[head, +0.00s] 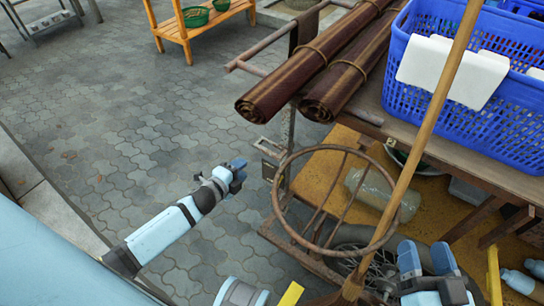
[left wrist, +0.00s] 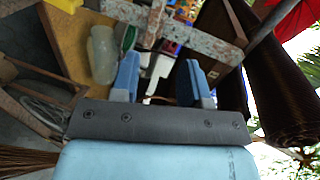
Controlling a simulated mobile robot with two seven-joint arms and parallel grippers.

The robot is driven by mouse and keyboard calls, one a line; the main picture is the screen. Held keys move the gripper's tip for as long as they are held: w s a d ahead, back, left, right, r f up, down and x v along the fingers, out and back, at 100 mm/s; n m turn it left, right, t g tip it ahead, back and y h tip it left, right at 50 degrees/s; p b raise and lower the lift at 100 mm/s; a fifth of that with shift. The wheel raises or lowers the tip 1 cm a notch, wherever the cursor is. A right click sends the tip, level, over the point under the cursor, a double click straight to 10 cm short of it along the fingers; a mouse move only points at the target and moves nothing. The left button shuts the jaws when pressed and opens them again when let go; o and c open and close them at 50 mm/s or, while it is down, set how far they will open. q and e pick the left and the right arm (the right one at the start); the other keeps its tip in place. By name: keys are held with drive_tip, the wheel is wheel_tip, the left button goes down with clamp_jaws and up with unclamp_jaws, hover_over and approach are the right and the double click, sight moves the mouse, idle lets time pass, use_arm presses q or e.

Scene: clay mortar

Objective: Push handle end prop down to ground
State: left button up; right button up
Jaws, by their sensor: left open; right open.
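My left gripper (head: 238,174) is open and empty over the paving, left of the cart's end. A worn pale metal post (head: 289,135) and a small metal bracket (head: 270,150) stand at that end; I cannot tell for sure which is the handle end prop. In the left wrist view my open fingers (left wrist: 160,82) point at a speckled metal bar (left wrist: 190,28), with a visible gap before it. My right gripper (head: 426,260) is open at the lower right, beside the broom's wooden handle (head: 425,150).
A rusty metal hoop (head: 277,195) is at the cart's near end, by a wheel (head: 375,262). Rolled brown mats (head: 310,65) and a blue basket (head: 400,65) lie on the cart top. An orange bench (head: 175,30) stands far back.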

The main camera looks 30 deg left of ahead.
sight(262, 150)
use_arm(q)
drive_tip(key=shift+m, duration=0.6)
drive_tip(key=b+x, duration=0.1)
drive_tip(key=x, duration=0.4)
drive_tip(key=b+x, duration=0.2)
drive_tip(key=x, duration=0.3)
drive_tip(key=a+b+x, duration=0.1)
drive_tip(key=b+x, duration=0.1)
drive_tip(key=x, duration=0.4)
drive_tip(key=shift+a+f, duration=0.1)
drive_tip(key=shift+f, duration=0.2)
use_arm(e)
drive_tip(key=shift+w+a+f+n+y, duration=0.15)
drive_tip(key=shift+a+f+y, duration=0.15)
drive_tip(key=shift+f, duration=0.3)
drive_tip(key=shift+w+a+f+n+y, duration=0.1)
drive_tip(key=shift+a+f+n+y, duration=0.1)
drive_tip(key=shift+f+y, duration=0.3)
use_arm(q)
clamp_jaws()
